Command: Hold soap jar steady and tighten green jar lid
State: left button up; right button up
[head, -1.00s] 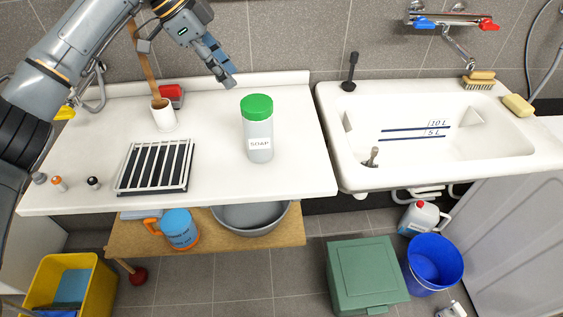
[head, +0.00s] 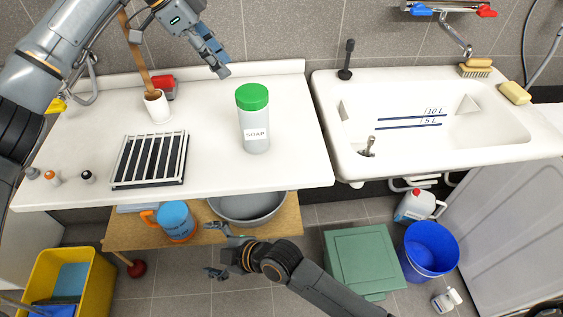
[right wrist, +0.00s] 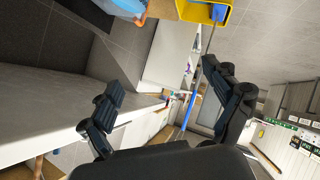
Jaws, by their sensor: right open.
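The soap jar (head: 255,141) is a pale grey cylinder with a SOAP label. It stands upright on the white counter, left of the sink. The green lid (head: 252,97) sits on top of it; I cannot tell how tight it is. My left gripper (head: 221,70) is in the air behind and left of the lid, apart from it, its fingers pointing down to the right. Whether its fingers are parted is unclear. My right gripper (head: 213,250) is open and empty, low in front of the counter edge. Its parted fingers also show in the right wrist view (right wrist: 165,85), without the jar.
A slatted rack (head: 149,160) and a white cup (head: 158,107) with a wooden handle stand left of the jar. The sink (head: 465,152) is to the right. A grey basin (head: 248,207) sits on the shelf below. Counter around the jar is clear.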

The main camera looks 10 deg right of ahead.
jog(key=w+d+r+n+t+y, duration=0.1)
jog(key=w+r+n+t, duration=0.15)
jog(key=r, duration=0.65)
jog(key=w+d+r+n+t+y, duration=0.1)
jog(key=w+d+r+t, duration=0.2)
jog(key=r, duration=0.7)
jog(key=n+t+h, duration=0.5)
jog(key=n+t, duration=0.1)
jog(key=n, duration=1.1)
send_near(254, 125)
jog(key=f, duration=0.1)
jog(key=d+f, duration=0.1)
jog(key=f, duration=0.1)
jog(key=shift+w+g, duration=0.25)
jog(key=shift+h, duration=0.3)
jog(key=shift+w, duration=0.35)
jog(key=x, duration=1.3)
jog(key=shift+f, duration=0.1)
